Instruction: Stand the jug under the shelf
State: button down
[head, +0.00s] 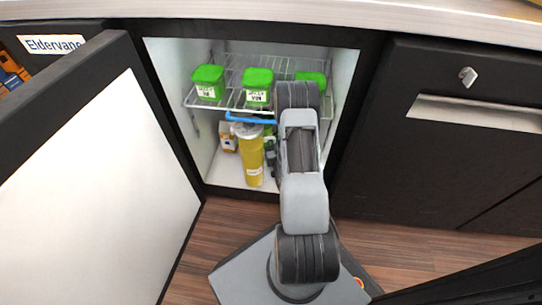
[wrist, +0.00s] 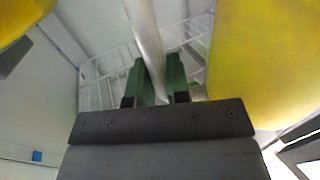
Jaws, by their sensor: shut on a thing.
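The jug (head: 253,165) is tall and yellow with a pale lid, and looks upright in the open cabinet's lower space. Its top is near the front edge of the wire shelf (head: 190,101). I cannot tell if its base touches the cabinet floor (head: 227,178). In the wrist view the yellow jug body (wrist: 262,60) fills the right side. My gripper (wrist: 160,75) has green fingers closed around a pale upright bar, which appears to be the jug's handle (wrist: 146,35). In the head view my arm hides most of the gripper.
Several green-lidded tubs (head: 208,83) stand on the shelf. A small orange and white carton (head: 228,137) stands behind the jug at left. The cabinet door (head: 85,185) is open at left; a closed drawer front (head: 470,120) is at right.

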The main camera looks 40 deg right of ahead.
jog(key=w+d+f+b, duration=0.3)
jog(key=w+d+b, duration=0.1)
jog(key=w+d, duration=0.1)
jog(key=shift+w+d, duration=0.3)
jog(key=shift+w, duration=0.25)
jog(key=shift+f, duration=0.2)
dwell(0.3)
jog(key=c, duration=1.1)
grip_release()
jog(key=shift+s+f, duration=0.1)
jog(key=shift+f, duration=0.05)
jog(key=p+v, duration=0.4)
jog(key=v, duration=0.8)
